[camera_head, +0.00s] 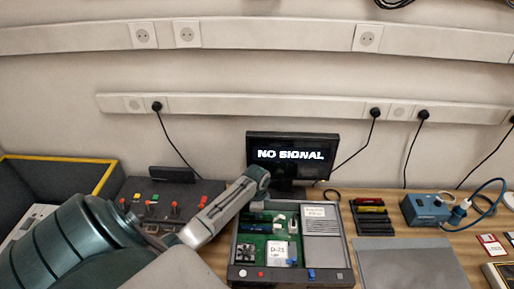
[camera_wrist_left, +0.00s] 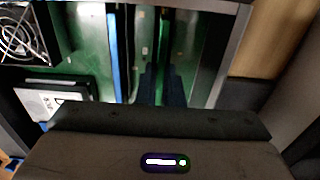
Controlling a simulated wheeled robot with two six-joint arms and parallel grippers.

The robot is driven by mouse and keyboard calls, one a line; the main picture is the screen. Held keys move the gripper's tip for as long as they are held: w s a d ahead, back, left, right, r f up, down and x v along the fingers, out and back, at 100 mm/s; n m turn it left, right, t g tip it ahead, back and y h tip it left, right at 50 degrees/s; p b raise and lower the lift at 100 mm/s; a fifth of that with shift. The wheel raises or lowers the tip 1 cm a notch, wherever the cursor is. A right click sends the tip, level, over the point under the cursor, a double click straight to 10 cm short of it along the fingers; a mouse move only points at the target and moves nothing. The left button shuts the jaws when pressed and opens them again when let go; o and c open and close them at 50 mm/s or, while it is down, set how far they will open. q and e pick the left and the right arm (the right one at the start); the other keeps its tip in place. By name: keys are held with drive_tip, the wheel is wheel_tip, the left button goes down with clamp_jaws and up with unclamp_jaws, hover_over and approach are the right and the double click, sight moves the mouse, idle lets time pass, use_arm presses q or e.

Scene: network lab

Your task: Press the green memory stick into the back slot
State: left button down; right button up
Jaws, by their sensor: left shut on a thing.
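My left gripper (camera_wrist_left: 161,88) reaches down into the open computer case (camera_head: 347,262), over the green board (camera_wrist_left: 80,42). In the left wrist view its two dark fingers are close together, shut on a thin upright piece, the green memory stick (camera_wrist_left: 162,55). Most of the stick is hidden between the fingers, and I cannot tell how deep it sits in a slot. A long blue strip (camera_wrist_left: 113,55) stands on the board left of the fingers. In the head view my left forearm and wrist reach over the case's left side. My right gripper is not in view.
In the case are a fan (camera_head: 243,253), a labelled white box (camera_head: 281,253) and a grey power unit (camera_head: 322,222). A monitor (camera_head: 292,155) reading NO SIGNAL stands behind. Right are a stick rack (camera_head: 372,228), a grey mat (camera_head: 410,264) and a blue box (camera_head: 424,209).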

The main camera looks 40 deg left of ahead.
use_arm(q)
drive_tip(key=shift+s+f, duration=0.1)
drive_tip(key=shift+f, duration=0.4)
idle(1.2)
drive_tip(key=c, duration=1.2)
unclamp_jaws()
drive_tip(key=shift+c, duration=0.2)
drive_tip(key=shift+r, duration=0.15)
drive_tip(key=shift+r+p, duration=0.35)
drive_tip(key=shift+r, duration=3.5)
